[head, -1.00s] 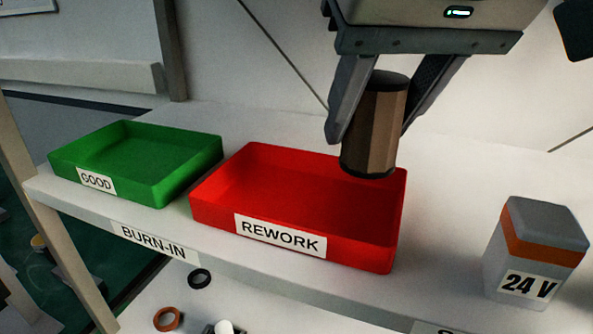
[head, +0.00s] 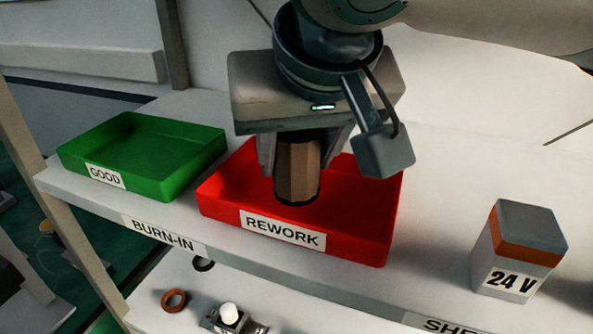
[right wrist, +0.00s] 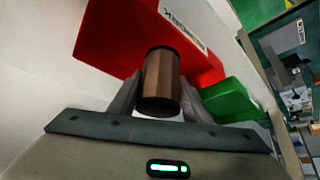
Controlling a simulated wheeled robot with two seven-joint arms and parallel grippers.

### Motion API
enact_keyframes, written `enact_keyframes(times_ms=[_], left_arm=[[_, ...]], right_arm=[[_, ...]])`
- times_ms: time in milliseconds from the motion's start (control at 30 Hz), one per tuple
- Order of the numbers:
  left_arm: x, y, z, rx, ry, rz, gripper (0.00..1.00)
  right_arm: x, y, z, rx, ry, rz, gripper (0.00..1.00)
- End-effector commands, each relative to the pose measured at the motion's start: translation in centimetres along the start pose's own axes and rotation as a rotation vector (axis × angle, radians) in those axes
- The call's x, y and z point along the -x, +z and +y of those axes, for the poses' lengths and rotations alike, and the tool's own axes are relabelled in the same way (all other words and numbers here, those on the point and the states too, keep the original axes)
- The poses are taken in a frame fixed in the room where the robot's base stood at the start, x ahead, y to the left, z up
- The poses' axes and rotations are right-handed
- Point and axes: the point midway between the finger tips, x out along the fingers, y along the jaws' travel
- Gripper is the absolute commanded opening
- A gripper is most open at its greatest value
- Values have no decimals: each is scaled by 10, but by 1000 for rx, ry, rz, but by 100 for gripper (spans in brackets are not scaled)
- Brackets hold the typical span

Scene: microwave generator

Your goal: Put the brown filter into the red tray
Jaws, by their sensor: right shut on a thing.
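The brown filter (head: 297,170) is a faceted brown cylinder with dark ends. My right gripper (head: 295,165) is shut on it and holds it upright, with the lower end over the red tray (head: 345,243). The tray is labelled REWORK and sits on the white shelf. In the right wrist view the filter (right wrist: 161,82) sits between the two fingers, with the red tray (right wrist: 115,35) beyond it. I cannot tell whether the filter touches the tray floor. My left gripper is not in view.
A green tray (head: 185,178) labelled GOOD stands left of the red tray. A grey and orange 24 V block (head: 520,250) stands to the right on the shelf. An orange ring (head: 174,300) and a small part with a white knob (head: 229,314) lie on the lower level.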

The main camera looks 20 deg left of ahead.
Motion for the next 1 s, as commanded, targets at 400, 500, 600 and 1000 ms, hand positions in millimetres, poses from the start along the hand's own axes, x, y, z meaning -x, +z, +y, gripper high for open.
enact_keyframes(times_ms=[400, 500, 600, 1000], left_arm=[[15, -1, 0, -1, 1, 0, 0], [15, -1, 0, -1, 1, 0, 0], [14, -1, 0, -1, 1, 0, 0], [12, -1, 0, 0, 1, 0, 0]], right_arm=[[-26, 17, 0, 1, -2, 1, 20], [-26, 17, 0, 1, -2, 1, 20], [-27, 18, 0, 1, -1, 1, 20], [-29, 19, 0, 1, -1, 0, 63]])
